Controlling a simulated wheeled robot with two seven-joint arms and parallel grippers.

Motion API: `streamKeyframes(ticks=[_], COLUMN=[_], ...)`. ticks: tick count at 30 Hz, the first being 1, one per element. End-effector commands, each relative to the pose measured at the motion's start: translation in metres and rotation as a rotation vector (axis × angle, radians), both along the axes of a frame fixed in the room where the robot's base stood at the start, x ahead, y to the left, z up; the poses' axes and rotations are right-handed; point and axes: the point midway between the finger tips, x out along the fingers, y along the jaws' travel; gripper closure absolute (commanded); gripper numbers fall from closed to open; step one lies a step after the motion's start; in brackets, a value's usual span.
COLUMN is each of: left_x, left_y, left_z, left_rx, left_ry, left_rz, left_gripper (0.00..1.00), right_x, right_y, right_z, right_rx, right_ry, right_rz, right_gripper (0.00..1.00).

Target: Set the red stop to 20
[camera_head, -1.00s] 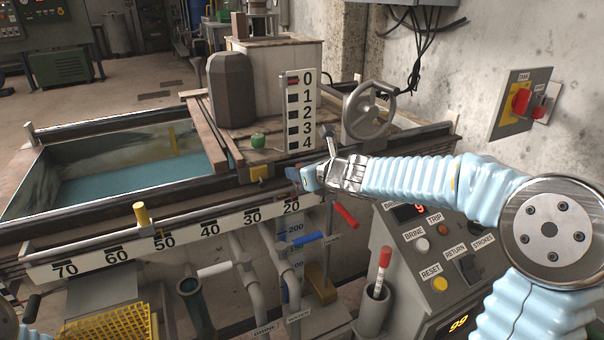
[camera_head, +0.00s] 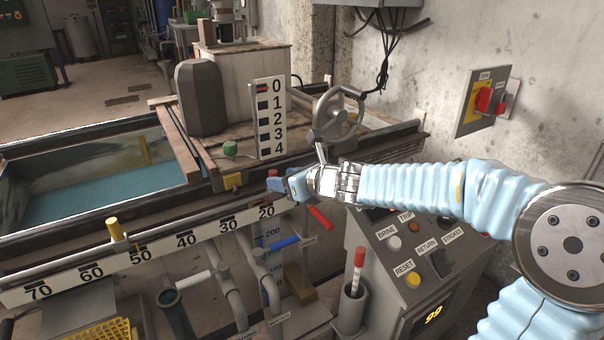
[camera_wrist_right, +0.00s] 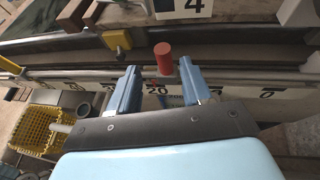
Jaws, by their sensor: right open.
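The red stop (camera_wrist_right: 163,58) is a small upright cylinder on the rail above the white number scale (camera_wrist_right: 185,90). In the right wrist view it stands just above the 20 label, between and slightly beyond the fingertips. My right gripper (camera_wrist_right: 158,75) is open, with one blue finger on each side of the stop; I cannot tell whether either touches it. In the head view my right gripper (camera_head: 279,184) is at the rail by the 20 mark, and only a bit of the red stop (camera_head: 272,173) shows behind the fingers. My left gripper is not in view.
A yellow stop (camera_head: 115,229) stands on the same rail between 50 and 60. A red-handled lever (camera_head: 320,218) and a blue-handled valve (camera_head: 285,243) lie below the gripper. The control panel (camera_head: 415,255) is to the right, beneath my right arm.

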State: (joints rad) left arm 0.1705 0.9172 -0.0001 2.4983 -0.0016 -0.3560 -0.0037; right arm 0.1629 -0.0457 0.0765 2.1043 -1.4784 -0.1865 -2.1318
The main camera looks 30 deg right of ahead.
Motion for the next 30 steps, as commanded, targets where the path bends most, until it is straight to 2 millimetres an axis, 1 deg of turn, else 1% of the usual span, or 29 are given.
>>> streamKeyframes(ticks=[1, 6, 9, 12, 16, 30], left_x=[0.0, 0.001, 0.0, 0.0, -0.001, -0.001], left_y=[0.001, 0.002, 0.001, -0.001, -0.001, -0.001], left_z=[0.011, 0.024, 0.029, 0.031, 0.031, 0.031], left_rx=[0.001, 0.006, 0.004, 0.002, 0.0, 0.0], left_ry=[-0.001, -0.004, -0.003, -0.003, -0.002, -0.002], left_rz=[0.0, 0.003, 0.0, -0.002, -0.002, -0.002], left_gripper=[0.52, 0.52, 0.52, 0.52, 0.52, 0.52], right_x=[-0.012, -0.045, -0.058, -0.066, -0.069, -0.069], right_y=[-0.004, -0.012, -0.016, -0.018, -0.019, -0.018], right_z=[0.012, 0.025, 0.029, 0.03, 0.03, 0.03], right_rx=[0.0, 0.001, 0.0, 0.002, 0.001, 0.001], right_ry=[-0.002, -0.002, -0.002, -0.001, 0.0, -0.001], right_rz=[-0.002, 0.0, 0.002, 0.001, 0.003, 0.003], right_gripper=[0.52, 0.52, 0.52, 0.52, 0.52, 0.52])
